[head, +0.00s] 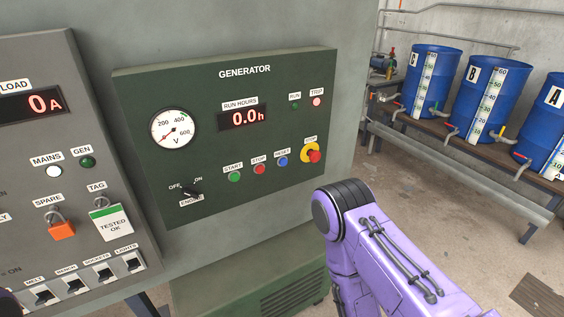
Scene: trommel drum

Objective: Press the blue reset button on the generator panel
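The blue reset button (283,161) is on the dark green generator panel (225,80), under a RESET label. It sits between the red stop button (260,169) on its left and the red mushroom stop button on a yellow ring (312,155) on its right. The green start button (234,177) is farther left. Nothing covers the reset button. My purple right arm comes in from the lower right, with a bent joint below and right of the panel. Neither of my grippers shows in the head view.
A grey load panel (75,135) with switches stands close on the left. The run hours display (243,117) reads 0.0. The TRIP lamp (317,101) looks pale red; the RUN lamp (295,105) is dark green. Blue drums (488,95) stand on a rack at right.

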